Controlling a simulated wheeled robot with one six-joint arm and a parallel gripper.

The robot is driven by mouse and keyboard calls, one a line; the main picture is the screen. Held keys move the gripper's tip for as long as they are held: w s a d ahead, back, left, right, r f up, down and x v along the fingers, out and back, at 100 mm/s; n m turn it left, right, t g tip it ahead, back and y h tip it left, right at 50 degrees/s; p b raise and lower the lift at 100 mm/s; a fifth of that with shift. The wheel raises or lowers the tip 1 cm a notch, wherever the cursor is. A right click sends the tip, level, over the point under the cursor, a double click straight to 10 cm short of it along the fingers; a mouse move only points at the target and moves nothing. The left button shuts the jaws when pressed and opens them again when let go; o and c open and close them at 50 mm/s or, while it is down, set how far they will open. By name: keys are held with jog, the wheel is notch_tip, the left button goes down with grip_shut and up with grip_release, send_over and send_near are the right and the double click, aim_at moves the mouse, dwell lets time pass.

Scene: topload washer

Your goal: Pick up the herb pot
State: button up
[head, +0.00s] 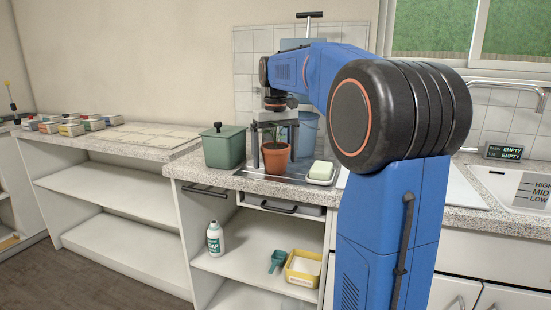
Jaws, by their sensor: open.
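The herb pot (276,158) is a terracotta pot with a green plant. It stands upright on a metal tray (243,174) on the speckled counter in the head view. My gripper (275,151) points down over it and is open. One finger shows to the left of the pot and the other along its right side. I cannot tell whether either finger touches the pot. The plant's top is partly hidden by the gripper.
A green lidded bin (223,147) stands close left of the pot. A soap dish (321,173) is to its right, and a blue bucket (309,132) is behind. Below are a bottle (215,239), a teal scoop (278,261) and a yellow box (303,268).

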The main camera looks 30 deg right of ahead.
jog(key=shift+f, duration=0.6)
jog(key=c, duration=1.6)
jog(key=shift+o, duration=0.2)
jog(key=shift+r, duration=0.15)
